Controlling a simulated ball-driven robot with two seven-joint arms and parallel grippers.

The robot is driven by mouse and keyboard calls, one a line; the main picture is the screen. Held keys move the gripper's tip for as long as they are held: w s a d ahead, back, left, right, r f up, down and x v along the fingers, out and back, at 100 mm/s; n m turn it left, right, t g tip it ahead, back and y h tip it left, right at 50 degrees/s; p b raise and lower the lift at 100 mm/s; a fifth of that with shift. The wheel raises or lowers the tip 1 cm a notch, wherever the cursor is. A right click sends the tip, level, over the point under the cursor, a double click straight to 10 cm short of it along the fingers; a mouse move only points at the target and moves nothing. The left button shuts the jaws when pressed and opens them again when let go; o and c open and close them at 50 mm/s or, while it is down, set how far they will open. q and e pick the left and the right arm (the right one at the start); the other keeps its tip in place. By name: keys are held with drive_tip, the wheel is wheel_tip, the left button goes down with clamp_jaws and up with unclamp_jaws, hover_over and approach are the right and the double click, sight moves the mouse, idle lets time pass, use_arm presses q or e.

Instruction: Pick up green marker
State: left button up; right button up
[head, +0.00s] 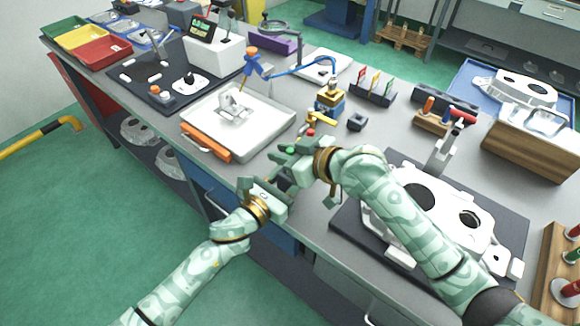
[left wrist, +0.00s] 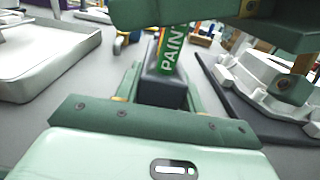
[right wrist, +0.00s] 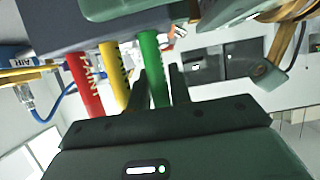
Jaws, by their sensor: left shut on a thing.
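A dark marker holder (left wrist: 166,90) sits between my left gripper's fingers, and my left gripper (head: 287,178) is shut on it in front of the bench edge. The green marker (right wrist: 153,65), lettered PAINT, stands in this holder; it also shows in the left wrist view (left wrist: 169,52). A yellow marker (right wrist: 114,72) and a red marker (right wrist: 85,82) stand beside it in the right wrist view. My right gripper (head: 297,153) is open, with its fingers on either side of the green marker. In the head view the two grippers hide most of the holder.
A white tray (head: 270,112) with an orange-handled tool (head: 205,143) lies left of the grippers on the grey bench. A large casting (head: 440,205) on a dark mat lies to the right. A small dark block (head: 357,122) and a yellow-and-blue fixture (head: 330,101) stand behind.

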clamp_jaws()
drive_tip(key=shift+r, duration=0.1)
wheel_tip(320, 180, up, 10)
idle(0.3)
use_arm(q)
drive_tip(key=o, duration=1.1)
drive_tip(key=shift+s, duration=0.1)
